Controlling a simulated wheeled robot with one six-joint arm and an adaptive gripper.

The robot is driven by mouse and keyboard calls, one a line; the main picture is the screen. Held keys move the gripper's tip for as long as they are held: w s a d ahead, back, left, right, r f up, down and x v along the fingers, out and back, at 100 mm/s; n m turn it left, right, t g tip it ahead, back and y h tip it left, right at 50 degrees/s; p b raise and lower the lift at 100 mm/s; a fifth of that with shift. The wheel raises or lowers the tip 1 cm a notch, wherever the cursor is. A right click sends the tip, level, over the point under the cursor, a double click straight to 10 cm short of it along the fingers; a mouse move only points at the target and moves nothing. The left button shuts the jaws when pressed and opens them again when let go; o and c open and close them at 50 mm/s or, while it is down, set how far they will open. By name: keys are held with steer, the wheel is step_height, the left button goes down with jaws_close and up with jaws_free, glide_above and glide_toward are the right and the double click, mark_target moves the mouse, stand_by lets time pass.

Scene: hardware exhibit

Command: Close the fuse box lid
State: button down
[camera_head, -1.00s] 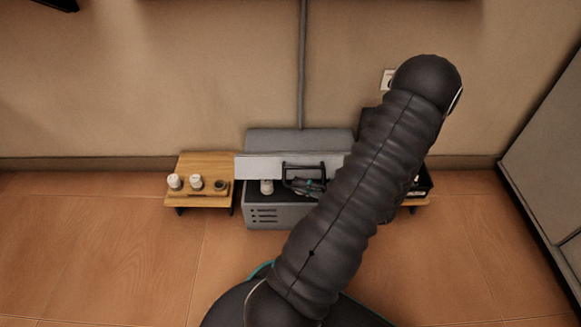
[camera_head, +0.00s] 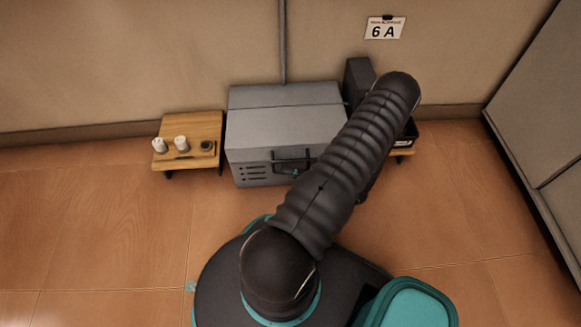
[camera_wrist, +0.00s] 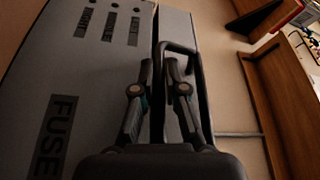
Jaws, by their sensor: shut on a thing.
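The grey fuse box (camera_head: 262,173) stands on the floor against the wall. Its lid (camera_head: 285,122) lies down over the top, and no inside shows in the head view. A black handle (camera_head: 292,155) is on the lid's front edge. In the wrist view, the box front with the FUSE label (camera_wrist: 60,125) is at left and the lid (camera_wrist: 176,22) is right of a thin dark seam. My gripper (camera_wrist: 158,68) is shut on the handle (camera_wrist: 182,47). In the head view my arm covers the box's right side and most of the gripper.
A small wooden stand (camera_head: 190,135) with white fuses (camera_head: 181,143) and a dark ring is left of the box. A black bin (camera_head: 407,134) is on the right. The floor at left is clear.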

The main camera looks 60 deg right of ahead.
steer(key=shift+w+d+f, duration=0.15)
steer(key=shift+d+f, duration=0.15)
steer(key=shift+f, duration=0.2)
steer(key=shift+f, duration=0.1)
steer(key=c, duration=1.2)
jaws_free()
steer(key=v, duration=1.2)
